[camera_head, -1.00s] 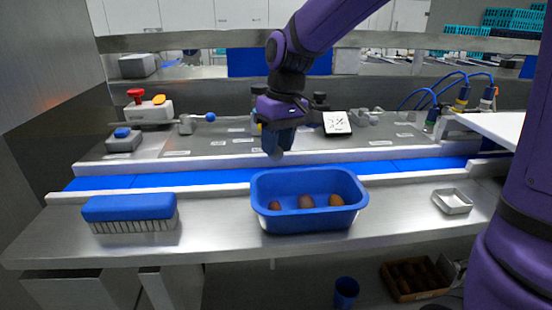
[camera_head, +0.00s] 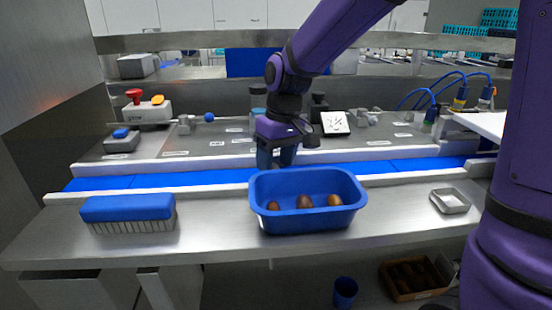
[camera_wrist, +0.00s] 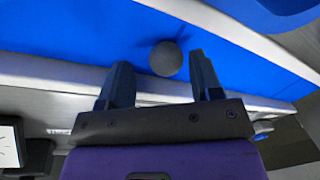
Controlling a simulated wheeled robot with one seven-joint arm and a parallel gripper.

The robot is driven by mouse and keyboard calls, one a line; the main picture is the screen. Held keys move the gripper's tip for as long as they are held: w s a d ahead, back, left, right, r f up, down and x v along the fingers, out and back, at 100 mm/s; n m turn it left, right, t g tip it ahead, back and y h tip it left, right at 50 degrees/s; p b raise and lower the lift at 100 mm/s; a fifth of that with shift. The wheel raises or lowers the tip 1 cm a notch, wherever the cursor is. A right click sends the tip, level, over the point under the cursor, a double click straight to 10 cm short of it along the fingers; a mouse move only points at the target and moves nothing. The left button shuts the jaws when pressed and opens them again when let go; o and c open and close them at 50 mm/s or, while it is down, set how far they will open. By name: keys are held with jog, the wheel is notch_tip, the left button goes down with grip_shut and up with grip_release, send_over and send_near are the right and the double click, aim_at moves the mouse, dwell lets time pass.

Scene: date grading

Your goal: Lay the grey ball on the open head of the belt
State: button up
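The grey ball (camera_wrist: 166,59) shows in the wrist view between and just beyond my fingertips, against the blue belt (camera_wrist: 100,42) near its pale side rail. It appears to lie on the belt, with a gap to each finger. My gripper (camera_head: 277,162) is open and points down over the belt (camera_head: 215,179), behind the blue tub. The ball cannot be made out in the head view. The belt runs left to right across the bench between two pale rails; the tub's rim hides part of its middle.
The blue tub (camera_head: 265,212) with several brown dates stands in front of the belt. A blue-backed brush (camera_head: 128,208) lies at left. Behind the belt are a red-knobbed control box (camera_head: 142,110) and a tilted display (camera_head: 335,123).

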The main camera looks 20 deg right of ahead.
notch_tip(320, 180, up, 12)
jog(key=d, duration=0.1)
jog(key=shift+w+d, duration=0.2)
jog(key=shift+d, duration=0.2)
jog(key=s+d+m+t, duration=0.1)
jog(key=s+d+t, duration=0.1)
jog(key=s+d, duration=0.2)
jog(key=s+d+m+t+h, duration=0.1)
jog(key=s+d+m+t, duration=0.1)
jog(key=s, duration=0.8)
jog(key=s+d+m+t, duration=0.1)
jog(key=s+d, duration=0.4)
jog(key=s, duration=0.2)
jog(key=shift+d+f+m+t+h, duration=0.3)
jog(key=shift+f+t+h, duration=0.05)
jog(key=shift+t+h, duration=0.05)
